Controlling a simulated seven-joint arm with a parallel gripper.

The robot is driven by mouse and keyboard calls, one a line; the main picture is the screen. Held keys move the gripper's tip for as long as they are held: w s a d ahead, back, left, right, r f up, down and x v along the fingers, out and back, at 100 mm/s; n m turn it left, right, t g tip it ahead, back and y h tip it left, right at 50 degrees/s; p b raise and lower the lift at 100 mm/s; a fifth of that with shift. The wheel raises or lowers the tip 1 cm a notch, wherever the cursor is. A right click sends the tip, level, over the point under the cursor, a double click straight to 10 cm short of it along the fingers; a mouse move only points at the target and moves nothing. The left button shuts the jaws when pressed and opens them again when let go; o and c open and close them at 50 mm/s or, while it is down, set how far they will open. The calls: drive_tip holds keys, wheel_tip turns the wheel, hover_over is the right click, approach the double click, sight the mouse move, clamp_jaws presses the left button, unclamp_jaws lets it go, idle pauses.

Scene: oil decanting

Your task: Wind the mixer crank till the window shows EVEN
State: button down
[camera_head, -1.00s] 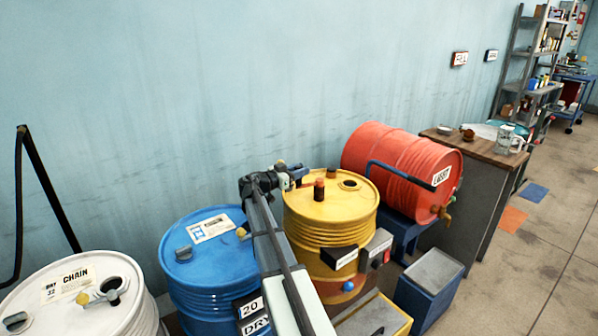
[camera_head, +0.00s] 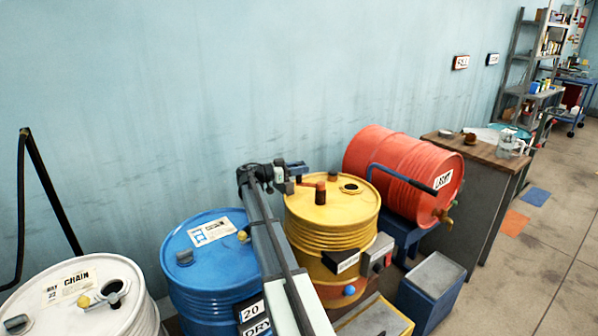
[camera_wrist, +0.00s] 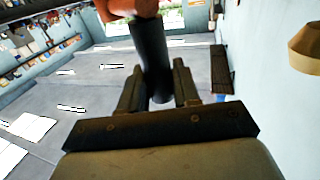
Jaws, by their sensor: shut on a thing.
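The yellow mixer drum (camera_head: 335,222) stands upright in the middle of the head view. Its red crank (camera_head: 320,190) rises from the lid, with the arm reaching left toward my gripper (camera_head: 288,184). In the wrist view, the crank's dark upright handle (camera_wrist: 152,55) stands between my gripper's two fingers (camera_wrist: 157,92), which are shut on it. The orange-red crank arm (camera_wrist: 128,8) shows at the top edge of that view. A dark box with a white label (camera_head: 347,263) is on the drum's front; I cannot read its lettering.
A blue drum (camera_head: 205,265) is close on the left, and a white drum (camera_head: 70,305) beyond it. A red drum (camera_head: 395,165) lies on a stand at right. A grey box with a red button (camera_head: 378,254) juts from the yellow drum. The wall is close behind.

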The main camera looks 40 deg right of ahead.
drive_tip(key=shift+w+d, duration=0.35)
drive_tip(key=shift+d, duration=0.3)
drive_tip(key=shift+w+d, duration=0.35)
drive_tip(key=shift+d, duration=0.3)
drive_tip(key=shift+w+d, duration=0.35)
drive_tip(key=shift+d, duration=0.4)
drive_tip(key=c, duration=0.9)
unclamp_jaws()
drive_tip(key=v, duration=1.3)
drive_tip(key=shift+a, duration=0.4)
drive_tip(key=shift+w, duration=0.1)
